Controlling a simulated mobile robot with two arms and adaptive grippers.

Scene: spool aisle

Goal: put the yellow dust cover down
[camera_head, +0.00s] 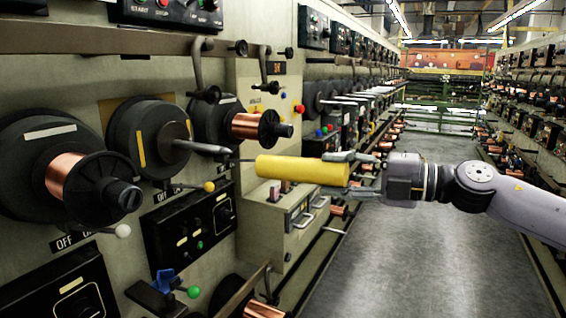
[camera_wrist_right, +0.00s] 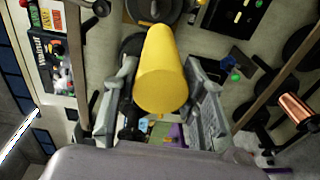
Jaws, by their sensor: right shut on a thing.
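The yellow dust cover (camera_head: 290,169) is a yellow cylinder held level in front of the machine wall in the head view. My right gripper (camera_head: 350,170) is shut on its right end, and its far end points left toward a bare grey spindle (camera_head: 190,145). The cover looks clear of the spindle, though the exact gap is hard to tell. In the right wrist view the dust cover (camera_wrist_right: 162,75) lies between the two fingers of the gripper (camera_wrist_right: 160,100). My left gripper is not in view.
Copper spools (camera_head: 80,178) and (camera_head: 255,127) sit on black hubs either side of the spindle. Control boxes (camera_head: 192,225) with knobs and levers stick out below. A beige cabinet (camera_head: 285,225) stands under the cover. The aisle floor (camera_head: 410,260) is clear at right.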

